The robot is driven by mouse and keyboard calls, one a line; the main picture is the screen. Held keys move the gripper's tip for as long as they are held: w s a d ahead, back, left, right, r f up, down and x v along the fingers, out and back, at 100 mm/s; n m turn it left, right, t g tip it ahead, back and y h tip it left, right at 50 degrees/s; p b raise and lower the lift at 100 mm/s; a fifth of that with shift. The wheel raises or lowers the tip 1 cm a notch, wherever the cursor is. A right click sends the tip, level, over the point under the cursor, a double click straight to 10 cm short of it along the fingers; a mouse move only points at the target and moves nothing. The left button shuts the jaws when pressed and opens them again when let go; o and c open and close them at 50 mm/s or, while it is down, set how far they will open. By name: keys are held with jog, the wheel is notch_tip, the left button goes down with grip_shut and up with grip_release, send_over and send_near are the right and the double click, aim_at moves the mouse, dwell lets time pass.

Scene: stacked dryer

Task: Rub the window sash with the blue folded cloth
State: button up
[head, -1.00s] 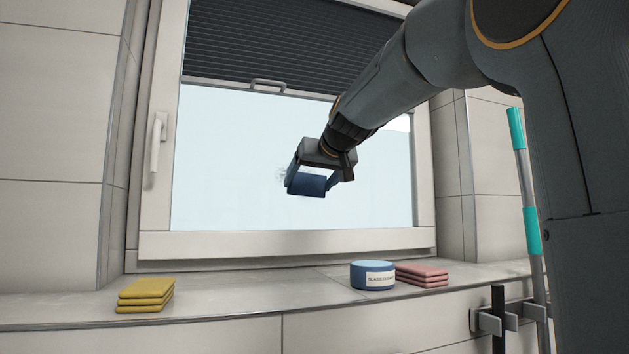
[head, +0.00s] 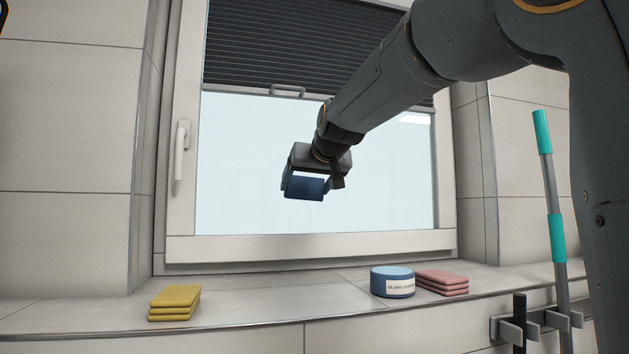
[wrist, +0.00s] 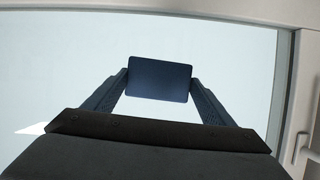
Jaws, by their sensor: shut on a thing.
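The window sash (head: 300,243) has a pale frame around a light blue pane (head: 385,170), with a white handle (head: 181,150) on its left side. My gripper (head: 305,186) is shut on the blue folded cloth (head: 304,189) in front of the lower middle of the pane. In the wrist view the cloth (wrist: 159,78) is held between both fingers, its flat face against the view of the pane. I cannot tell whether the cloth touches the glass. No smudge shows on the visible pane; part of it is hidden behind my arm and gripper.
A dark pleated blind (head: 290,50) covers the pane's top. On the sill (head: 270,303) are folded yellow cloths (head: 174,303), a blue labelled tub (head: 392,282) and folded pink cloths (head: 442,282). A teal-and-grey pole (head: 555,240) stands at right by wall hooks (head: 520,325).

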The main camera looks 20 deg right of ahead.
aim_at(317, 185)
jog(key=shift+a, duration=0.35)
jog(key=shift+r, duration=0.35)
jog(key=shift+s+d+f+b, duration=0.1)
jog(key=shift+d+b, duration=0.65)
jog(key=shift+d, duration=1.1)
jog(key=shift+d+b, duration=2.5)
jog(key=shift+d, duration=2.75)
jog(key=shift+a, duration=0.1)
jog(key=shift+a+p, duration=2.45)
jog(key=shift+a, duration=4.5)
